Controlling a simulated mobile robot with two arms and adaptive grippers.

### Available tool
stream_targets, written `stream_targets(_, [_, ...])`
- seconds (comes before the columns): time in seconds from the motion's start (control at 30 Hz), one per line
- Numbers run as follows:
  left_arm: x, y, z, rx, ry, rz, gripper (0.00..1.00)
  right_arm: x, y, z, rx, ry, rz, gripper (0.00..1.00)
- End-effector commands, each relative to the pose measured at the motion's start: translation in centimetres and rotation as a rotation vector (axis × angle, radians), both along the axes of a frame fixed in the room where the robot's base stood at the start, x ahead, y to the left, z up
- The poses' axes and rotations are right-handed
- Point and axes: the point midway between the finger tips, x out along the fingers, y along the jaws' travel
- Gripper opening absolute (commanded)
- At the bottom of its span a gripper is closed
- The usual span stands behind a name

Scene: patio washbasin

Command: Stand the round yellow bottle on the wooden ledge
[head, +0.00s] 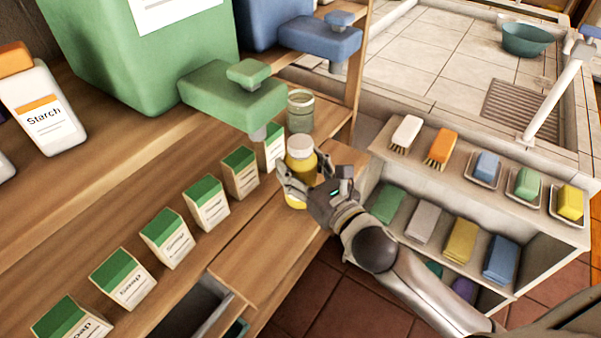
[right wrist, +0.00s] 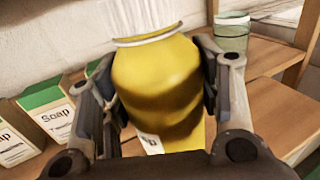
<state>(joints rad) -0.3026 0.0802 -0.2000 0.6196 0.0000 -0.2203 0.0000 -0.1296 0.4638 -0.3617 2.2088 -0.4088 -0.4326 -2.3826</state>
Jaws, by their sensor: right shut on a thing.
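The round yellow bottle (head: 299,170) with a white cap is upright in the head view. My right gripper (head: 305,186) is shut on it, with a finger on each side of its body. In the right wrist view the bottle (right wrist: 158,85) fills the space between the fingers, and its base is hidden. The wooden ledge (head: 262,240) runs below and beside the bottle. I cannot tell whether the bottle touches the wood. My left gripper is not in view.
Several green-topped soap boxes (head: 167,238) stand in a row left of the bottle. A green glass jar (head: 300,112) stands just behind it. A green dispenser tap (head: 230,95) overhangs close by. A rack of brushes and sponges (head: 480,165) is at right.

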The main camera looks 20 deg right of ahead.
Motion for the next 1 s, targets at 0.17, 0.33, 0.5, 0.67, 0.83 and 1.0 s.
stream_targets(0.17, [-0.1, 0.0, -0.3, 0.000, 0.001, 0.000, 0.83, 0.0, 0.0, -1.7, 0.001, -0.002, 0.000, 0.19])
stream_targets(0.33, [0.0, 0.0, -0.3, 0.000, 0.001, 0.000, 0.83, -0.1, 0.0, -1.6, 0.000, -0.003, 0.001, 0.19])
stream_targets(0.5, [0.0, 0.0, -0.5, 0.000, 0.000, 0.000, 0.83, -0.1, 0.0, -2.0, 0.000, -0.002, 0.001, 0.19])
stream_targets(0.67, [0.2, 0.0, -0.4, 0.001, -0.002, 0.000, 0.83, -0.1, 0.0, -2.0, 0.000, 0.001, 0.000, 0.77])
stream_targets(0.83, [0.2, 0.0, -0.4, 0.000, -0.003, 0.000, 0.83, -0.1, 0.0, -2.0, 0.000, 0.001, 0.000, 0.79])
stream_targets(1.0, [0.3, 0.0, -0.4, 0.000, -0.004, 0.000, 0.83, -0.1, 0.0, -1.9, 0.000, 0.001, 0.000, 0.79])
